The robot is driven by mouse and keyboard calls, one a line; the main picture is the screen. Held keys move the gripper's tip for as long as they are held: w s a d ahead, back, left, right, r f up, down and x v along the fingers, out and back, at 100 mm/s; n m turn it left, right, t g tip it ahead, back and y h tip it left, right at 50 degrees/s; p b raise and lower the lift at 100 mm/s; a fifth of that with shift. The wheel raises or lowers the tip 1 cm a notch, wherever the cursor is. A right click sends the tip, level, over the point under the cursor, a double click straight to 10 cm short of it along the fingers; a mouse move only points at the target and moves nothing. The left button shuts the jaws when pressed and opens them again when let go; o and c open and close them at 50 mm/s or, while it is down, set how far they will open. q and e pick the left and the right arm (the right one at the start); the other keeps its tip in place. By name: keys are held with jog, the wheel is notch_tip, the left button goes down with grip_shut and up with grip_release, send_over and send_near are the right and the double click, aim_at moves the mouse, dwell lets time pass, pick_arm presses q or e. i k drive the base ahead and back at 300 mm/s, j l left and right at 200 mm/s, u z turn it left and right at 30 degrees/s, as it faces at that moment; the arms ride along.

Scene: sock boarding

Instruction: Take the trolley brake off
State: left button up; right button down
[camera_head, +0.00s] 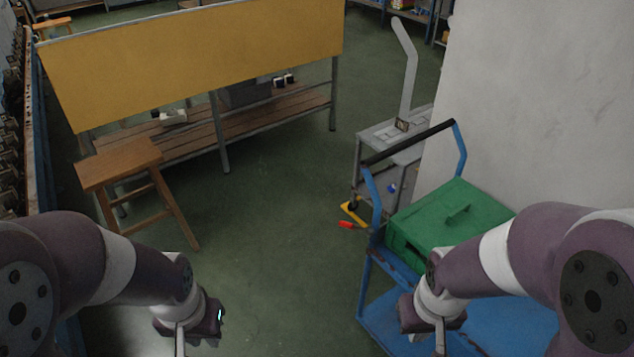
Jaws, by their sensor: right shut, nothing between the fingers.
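A blue trolley (372,268) with a black handle bar (410,143) stands at right, carrying a green lidded box (450,222). Behind it is a smaller grey trolley (378,135) with a dark caster. A yellow piece (353,214) and a red piece (347,225) show low beside that caster; they look like a brake pedal, but I cannot tell which trolley they belong to. My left gripper (180,346) is at the bottom left, seen edge-on, away from both trolleys. My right gripper (440,346) is shut and empty, in front of the blue trolley's lower deck.
A wooden stool (120,165) stands at left before a bench with a yellow panel (200,55) and slatted shelf. A pale wall (540,100) bounds the right. The green floor (270,230) is clear in the middle.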

aim_at(369, 231)
jog(key=i+j+z, duration=0.1)
jog(key=i+j, duration=0.5)
jog(key=i+j+z, duration=0.1)
jog(key=i+j, duration=0.45)
jog(key=j, duration=0.15)
